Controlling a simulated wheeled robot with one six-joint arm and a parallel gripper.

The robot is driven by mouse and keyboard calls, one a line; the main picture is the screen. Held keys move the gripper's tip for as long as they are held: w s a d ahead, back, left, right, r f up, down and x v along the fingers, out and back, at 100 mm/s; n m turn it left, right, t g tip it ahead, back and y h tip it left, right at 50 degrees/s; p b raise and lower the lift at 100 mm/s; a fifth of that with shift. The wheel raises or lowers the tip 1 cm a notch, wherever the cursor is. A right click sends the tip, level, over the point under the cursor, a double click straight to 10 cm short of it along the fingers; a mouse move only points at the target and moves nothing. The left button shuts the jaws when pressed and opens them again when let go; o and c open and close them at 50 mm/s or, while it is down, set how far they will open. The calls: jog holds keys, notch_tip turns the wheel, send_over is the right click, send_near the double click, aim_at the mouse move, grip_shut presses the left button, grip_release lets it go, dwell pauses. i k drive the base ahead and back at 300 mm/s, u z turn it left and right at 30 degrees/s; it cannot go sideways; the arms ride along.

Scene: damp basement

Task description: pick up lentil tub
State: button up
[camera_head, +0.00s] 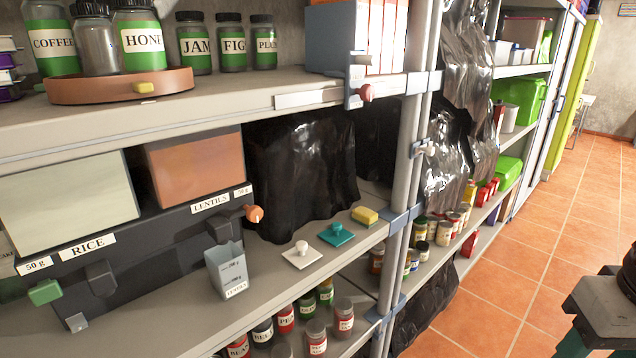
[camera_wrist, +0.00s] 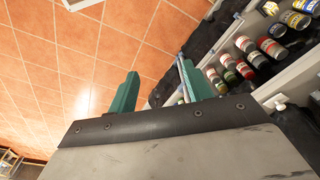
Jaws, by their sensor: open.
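The lentil tub (camera_head: 229,272) is a small grey-blue open cup with measuring marks and a label on its front. It stands upright on the middle shelf, below the spout of the lentils dispenser (camera_head: 196,169) with its orange-brown window. What is inside the tub cannot be made out. My gripper (camera_wrist: 159,70) shows in the wrist view with two teal fingers apart and nothing between them. It is over the floor beside the shelving, away from the tub. The tub does not show in the wrist view.
The rice dispenser (camera_head: 66,204) is left of the lentils one. A white lid (camera_head: 301,257), a teal lid (camera_head: 336,235) and a yellow sponge (camera_head: 364,215) lie right of the tub. Jars fill the shelf below.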

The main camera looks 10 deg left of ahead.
aim_at(227, 266)
jog(key=z, duration=0.05)
jog(key=k, duration=0.25)
jog(key=u, duration=0.8)
jog(key=i, duration=0.2)
jog(key=u, duration=0.4)
